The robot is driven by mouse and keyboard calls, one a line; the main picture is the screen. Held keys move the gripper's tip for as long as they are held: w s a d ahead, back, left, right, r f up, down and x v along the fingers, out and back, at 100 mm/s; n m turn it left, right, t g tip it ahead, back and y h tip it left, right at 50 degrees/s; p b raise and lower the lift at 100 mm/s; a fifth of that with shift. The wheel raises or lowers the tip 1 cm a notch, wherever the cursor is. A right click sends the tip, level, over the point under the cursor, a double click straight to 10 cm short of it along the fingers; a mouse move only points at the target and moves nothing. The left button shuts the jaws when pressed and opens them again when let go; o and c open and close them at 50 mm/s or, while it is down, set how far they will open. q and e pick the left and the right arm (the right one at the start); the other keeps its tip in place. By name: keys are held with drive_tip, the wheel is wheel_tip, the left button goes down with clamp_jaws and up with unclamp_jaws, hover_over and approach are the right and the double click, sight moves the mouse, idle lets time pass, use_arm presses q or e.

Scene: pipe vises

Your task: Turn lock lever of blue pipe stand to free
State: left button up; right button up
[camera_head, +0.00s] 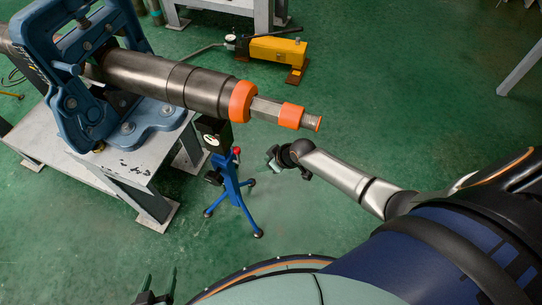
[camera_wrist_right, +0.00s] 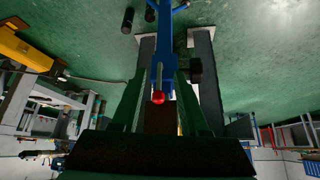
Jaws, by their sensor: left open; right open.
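The blue pipe stand (camera_head: 229,182) stands on the green floor under the pipe, its black head (camera_head: 213,133) just below the pipe. Its lock lever ends in a red knob (camera_head: 237,151) on the stand's upper right side. In the right wrist view, the lever's grey rod (camera_wrist_right: 160,76) and red knob (camera_wrist_right: 158,97) appear between my open fingers. My right gripper (camera_head: 272,158) is open, to the right of the knob and apart from it in the head view; it also shows in the wrist view (camera_wrist_right: 158,95). My left gripper (camera_head: 160,287) is open and empty at the bottom edge.
A thick steel pipe (camera_head: 170,80) with orange rings lies in a blue vise (camera_head: 75,75) above the stand. The grey vise table (camera_head: 50,135) is left of the stand. A yellow pump (camera_head: 278,50) sits behind. The floor right of the stand is clear.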

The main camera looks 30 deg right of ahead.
drive_tip(key=shift+s+d, duration=0.25)
drive_tip(key=shift+s, duration=0.25)
drive_tip(key=shift+s+d, duration=0.25)
drive_tip(key=shift+s, duration=0.25)
drive_tip(key=s+a+r+m+t+p, duration=0.1)
drive_tip(key=s+a+r, duration=0.2)
drive_tip(key=s, duration=0.5)
drive_tip(key=s+a+r+m+t+p, duration=0.1)
drive_tip(key=s+a+r+m+t, duration=0.1)
drive_tip(key=s+r, duration=0.3)
drive_tip(key=s+a, duration=0.1)
drive_tip(key=s, duration=0.3)
drive_tip(key=shift+h, duration=0.3)
drive_tip(key=shift+s, duration=0.1)
